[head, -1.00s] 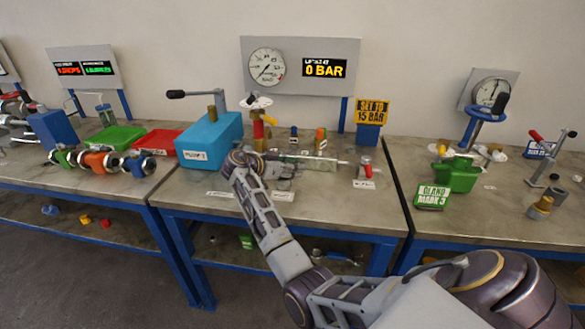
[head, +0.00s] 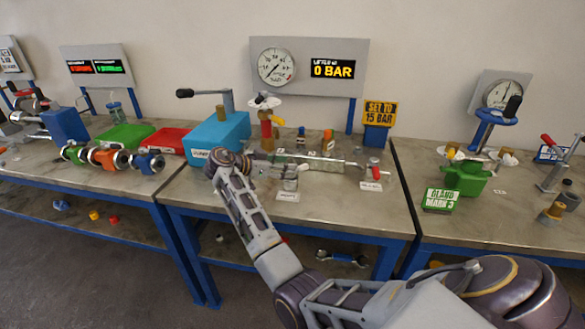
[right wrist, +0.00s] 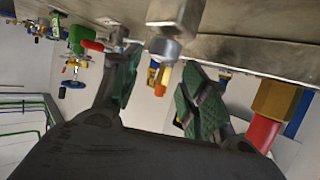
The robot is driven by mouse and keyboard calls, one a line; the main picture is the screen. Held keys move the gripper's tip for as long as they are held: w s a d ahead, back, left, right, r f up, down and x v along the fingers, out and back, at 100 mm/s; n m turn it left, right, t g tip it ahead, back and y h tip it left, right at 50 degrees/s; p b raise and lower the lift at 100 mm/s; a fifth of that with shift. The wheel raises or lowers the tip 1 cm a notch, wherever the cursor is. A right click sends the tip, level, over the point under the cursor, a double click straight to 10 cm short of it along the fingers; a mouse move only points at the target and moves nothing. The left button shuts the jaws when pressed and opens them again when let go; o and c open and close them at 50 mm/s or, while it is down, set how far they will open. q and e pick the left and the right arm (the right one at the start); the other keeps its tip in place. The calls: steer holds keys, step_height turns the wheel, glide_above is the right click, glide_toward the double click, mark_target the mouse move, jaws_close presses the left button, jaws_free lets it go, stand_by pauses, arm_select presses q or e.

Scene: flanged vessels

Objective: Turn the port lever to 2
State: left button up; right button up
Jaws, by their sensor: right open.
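My right gripper (head: 258,165) is over the middle bench, low and partly hidden by its own wrist. In the right wrist view the gripper (right wrist: 160,68) is open, its green-padded fingers apart. A grey metal block (right wrist: 178,14) with a round silver part (right wrist: 165,48) shows just beyond the fingertips; I cannot tell whether they touch. A small fitting with a red handle (head: 374,167) stands at the bench's front right, a label before it. The small labels are unreadable, so I cannot tell which part is the port lever or its setting. My left gripper is out of view.
A blue box (head: 217,138) with a black-handled lever stands left of the gripper. A red post (head: 266,130) with a white handwheel stands behind it. The gauge panel (head: 309,68) reads 0 BAR. A green fitting (head: 466,178) is on the right bench.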

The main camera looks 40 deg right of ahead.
steer(key=shift+v, duration=2.45)
